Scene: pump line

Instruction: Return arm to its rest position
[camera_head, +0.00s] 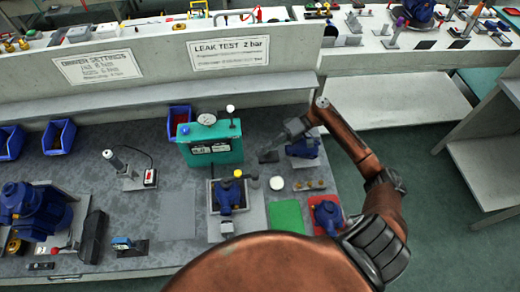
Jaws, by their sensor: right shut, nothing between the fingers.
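My right arm (347,142) reaches up from the bottom right and bends back left over the bench. Its gripper (284,137) is shut and empty, above the bench between the teal test unit (212,146) and a small blue pump (303,148). I cannot tell how high above the bench it is. Another blue pump (230,194) sits in a fixture in front of the test unit. A third blue pump (327,212) is on a red mat (315,228), partly hidden by my arm. My left gripper is not in view.
A green mat (286,216) and a white round dish (276,183) lie below the gripper. A partition (150,65) with signs stands behind. Blue bins (59,136) and a large blue motor (35,210) are at the left. Floor (410,155) is open to the right.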

